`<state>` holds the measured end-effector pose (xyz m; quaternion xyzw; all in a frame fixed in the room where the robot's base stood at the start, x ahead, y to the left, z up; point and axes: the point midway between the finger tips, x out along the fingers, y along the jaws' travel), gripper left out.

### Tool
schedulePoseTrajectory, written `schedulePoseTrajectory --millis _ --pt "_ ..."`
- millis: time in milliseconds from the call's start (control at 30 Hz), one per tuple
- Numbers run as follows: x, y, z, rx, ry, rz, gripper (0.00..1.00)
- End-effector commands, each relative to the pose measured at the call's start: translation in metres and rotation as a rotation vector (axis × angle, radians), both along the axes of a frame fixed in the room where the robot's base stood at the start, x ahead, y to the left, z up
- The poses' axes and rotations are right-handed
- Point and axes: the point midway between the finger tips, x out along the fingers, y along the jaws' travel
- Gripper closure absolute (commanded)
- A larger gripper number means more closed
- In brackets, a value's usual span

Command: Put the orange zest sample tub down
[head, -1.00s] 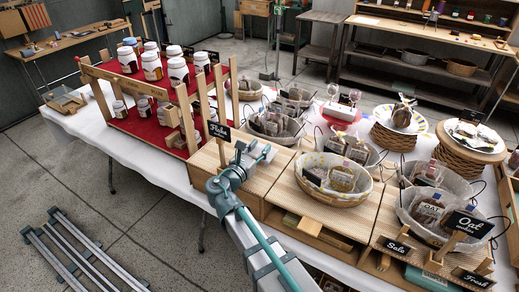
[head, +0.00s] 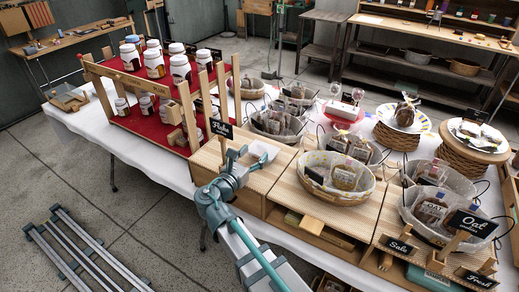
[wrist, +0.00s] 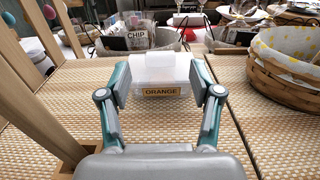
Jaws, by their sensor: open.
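The orange zest sample tub is a small clear-white tub with an "ORANGE" label. My gripper (head: 240,162) is open on the near side of the tub. In the wrist view its two fingers (wrist: 160,84) are spread to the left and right of the tub's near face, with gaps visible on both sides. The tub's far side is hidden.
A sign on a wooden post (head: 221,130) stands close to the left of my gripper. A yellow-lined basket (head: 335,195) is to the right. Packet-filled baskets (head: 278,128) stand behind the tub. The red tiered jar rack (head: 150,90) is at left.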

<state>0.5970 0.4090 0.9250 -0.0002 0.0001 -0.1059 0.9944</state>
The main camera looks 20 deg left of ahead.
Motion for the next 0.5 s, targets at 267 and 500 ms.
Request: schedulePoseTrajectory --millis 267,500 --pt "-0.05 0.01 -0.001 0.0 0.0 0.002 0.36" --pt "-0.067 0.014 0.0 0.0 0.0 0.0 0.36"
